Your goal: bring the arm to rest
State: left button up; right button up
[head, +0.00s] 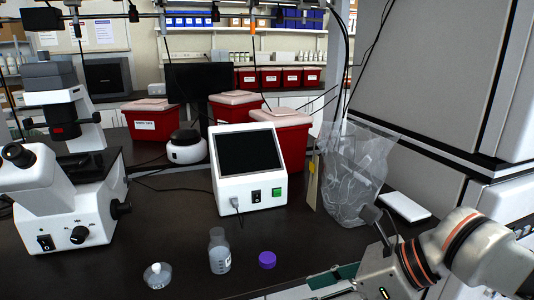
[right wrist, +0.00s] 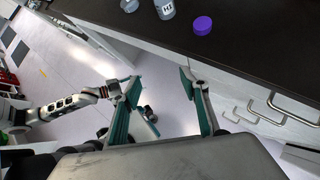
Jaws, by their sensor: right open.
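My right gripper (head: 322,285) reaches in from the lower right of the head view, at the table's front edge. In the right wrist view its two teal-padded fingers (right wrist: 161,82) stand wide apart with nothing between the tips. Beyond them are the floor and the front of the bench. Part of my left arm (right wrist: 62,106) shows at the left of the right wrist view; its gripper is mostly hidden behind a right finger. A bottle (head: 219,251), a purple cap (head: 267,260) and a small clear dish-like item (head: 157,275) stand apart on the bench, clear of the right gripper.
A white device with a dark screen (head: 250,163) stands mid-bench. A clear plastic bag (head: 352,180) is right of it, near my right arm. A microscope (head: 60,200) stands at left, red boxes (head: 153,122) behind. Drawers with handles (right wrist: 262,106) lie below the bench edge.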

jog(key=w+d+f+m+t+h, duration=0.2)
jog(key=d+f+m+t, duration=0.15)
jog(key=f+m, duration=0.6)
jog(key=w+d+f+m+t+h, duration=0.2)
jog(key=d+f+m+t, duration=0.15)
jog(key=m, duration=1.15)
jog(key=s+d+f+m+g+h, duration=0.2)
jog(key=s+d+f+m+h, duration=0.4)
jog(key=d, duration=0.4)
jog(key=s+d+f+m+g+h, duration=0.2)
jog(key=s+d+f+m+h, duration=0.1)
jog(key=s+d+f+m, duration=0.55)
jog(key=a+f+m+t+y, duration=0.3)
jog(key=a+f+y, duration=0.3)
jog(key=a+f, duration=0.6)
jog(key=shift+w+a+m+t+y, duration=0.3)
jog(key=shift+w+a+m+t, duration=0.1)
jog(key=shift+a, duration=0.3)
